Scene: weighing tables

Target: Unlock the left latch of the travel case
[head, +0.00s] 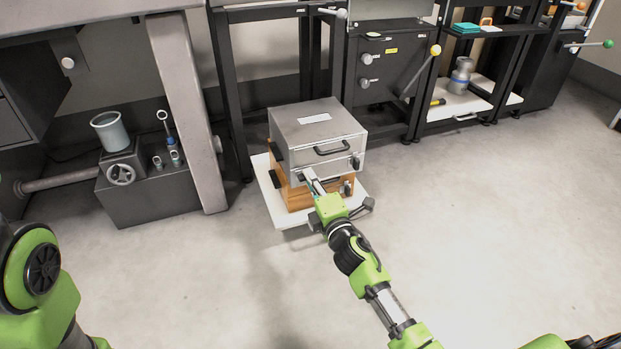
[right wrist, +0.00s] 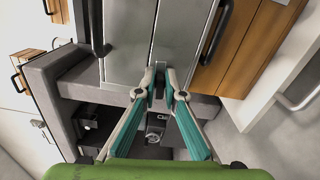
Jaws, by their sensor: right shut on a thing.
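The travel case (head: 300,122) has a silver metal top with a dark front handle (head: 332,149) and a wooden lower part (head: 297,200). A right latch (head: 355,162) shows on its front. My right gripper (head: 310,180) is at the left part of the front, and its fingers and wrist hide most of the left latch in the head view. In the right wrist view, the teal-sided fingers of my right gripper (right wrist: 161,92) are shut on the small grey left latch (right wrist: 159,72) against the metal face. My left arm shows at the lower left, but its gripper is out of view.
The case rests on a white board (head: 293,220). Dark racks (head: 385,85) stand close behind it. At the left are a grey post (head: 185,110) and a dark block (head: 160,203) bearing a cup (head: 110,132). The floor at right is clear.

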